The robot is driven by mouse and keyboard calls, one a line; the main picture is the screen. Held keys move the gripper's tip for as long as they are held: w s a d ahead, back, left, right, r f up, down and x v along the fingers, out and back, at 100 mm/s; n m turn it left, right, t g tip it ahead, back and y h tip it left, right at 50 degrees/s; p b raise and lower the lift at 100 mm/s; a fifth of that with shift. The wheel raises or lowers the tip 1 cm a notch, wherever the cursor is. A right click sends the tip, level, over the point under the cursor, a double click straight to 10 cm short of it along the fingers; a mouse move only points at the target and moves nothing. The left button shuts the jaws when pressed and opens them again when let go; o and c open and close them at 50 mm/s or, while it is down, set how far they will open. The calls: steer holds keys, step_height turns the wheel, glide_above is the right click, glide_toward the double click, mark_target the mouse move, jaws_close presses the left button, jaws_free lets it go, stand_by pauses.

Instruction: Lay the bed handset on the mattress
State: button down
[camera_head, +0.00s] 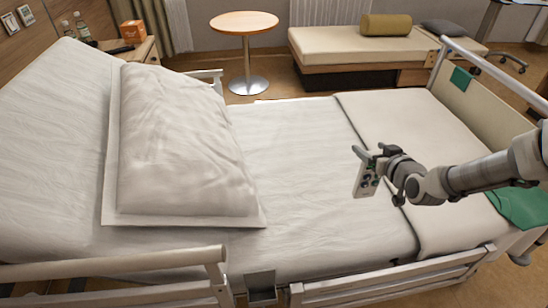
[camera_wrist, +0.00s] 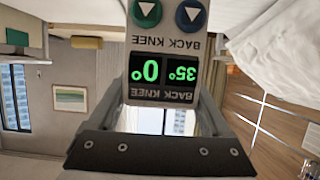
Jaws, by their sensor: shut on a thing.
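The bed handset (camera_head: 363,184) is a pale panel with coloured buttons, held roughly upright over the middle of the bed. My gripper (camera_head: 368,156) is shut on its upper part. In the wrist view the handset (camera_wrist: 164,42) appears upside down, with a green and a blue arrow button and green readings of 0° and 35° marked BACK and KNEE. The white mattress (camera_head: 290,150) is below the handset. The handset looks clear of the sheet, but I cannot tell the exact gap.
A large pillow (camera_head: 180,150) lies on the left of the mattress. A folded cover (camera_head: 400,115) lies across the right part. Bed rails (camera_head: 380,287) run along the near side. A round table (camera_head: 245,24) and a padded bench (camera_head: 350,48) stand beyond. The middle of the mattress is bare.

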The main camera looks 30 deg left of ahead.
steer(key=w+a+f+b, duration=0.2)
steer(key=a+f+b, duration=0.2)
steer(key=a+f, duration=0.7)
steer(key=shift+a, duration=0.2)
steer(key=shift+f+b, duration=0.1)
steer(key=shift+b, duration=0.25)
jaws_free()
